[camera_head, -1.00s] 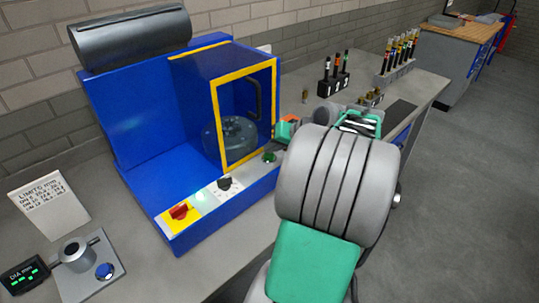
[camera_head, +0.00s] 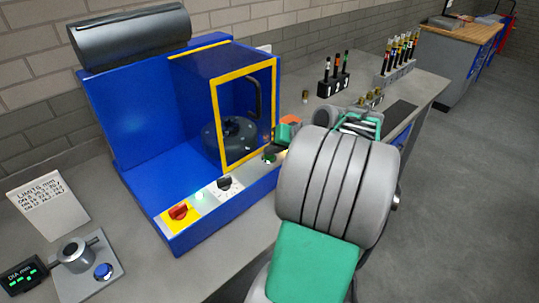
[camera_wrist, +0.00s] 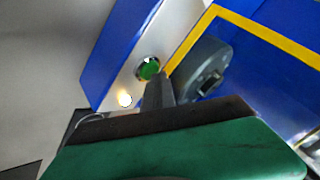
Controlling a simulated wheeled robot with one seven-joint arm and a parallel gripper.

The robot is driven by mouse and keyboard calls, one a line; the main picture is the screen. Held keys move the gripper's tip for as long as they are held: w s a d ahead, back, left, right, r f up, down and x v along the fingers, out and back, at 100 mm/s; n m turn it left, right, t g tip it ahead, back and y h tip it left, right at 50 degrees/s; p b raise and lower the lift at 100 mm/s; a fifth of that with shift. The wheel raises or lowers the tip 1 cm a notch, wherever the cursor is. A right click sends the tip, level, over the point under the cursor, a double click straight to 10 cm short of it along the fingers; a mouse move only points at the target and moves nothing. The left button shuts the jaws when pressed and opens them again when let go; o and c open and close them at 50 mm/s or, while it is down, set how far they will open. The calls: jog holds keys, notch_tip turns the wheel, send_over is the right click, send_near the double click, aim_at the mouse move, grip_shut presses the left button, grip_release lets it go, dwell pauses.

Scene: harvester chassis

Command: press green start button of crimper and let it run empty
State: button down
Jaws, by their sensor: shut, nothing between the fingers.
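The crimper is a blue machine (camera_head: 135,130) with a yellow-framed guard (camera_head: 217,125) around its round grey die head (camera_head: 238,140). On its sloping front panel, the green start button (camera_head: 268,158) sits at the right end; it also shows in the wrist view (camera_wrist: 149,68). My gripper (camera_wrist: 157,82) is shut and empty, its fingertips at the lower edge of the button in the wrist view. I cannot tell whether they touch it or whether it is pressed in. In the head view my arm covers much of the gripper. The die head looks empty.
A red knob (camera_head: 178,211) on a yellow plate and a black selector (camera_head: 224,183) share the panel. A gauge (camera_head: 77,255) and limits card (camera_head: 48,207) stand at left. Racks (camera_head: 333,84) of small tools stand behind my arm. The floor at right is clear.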

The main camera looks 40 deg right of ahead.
aim_at(272, 158)
jog(key=shift+r+p, duration=0.75)
jog(key=shift+r, duration=0.1)
jog(key=shift+r, duration=0.1)
notch_tip(272, 158, up, 5)
jog(key=p, duration=0.4)
dwell(0.4)
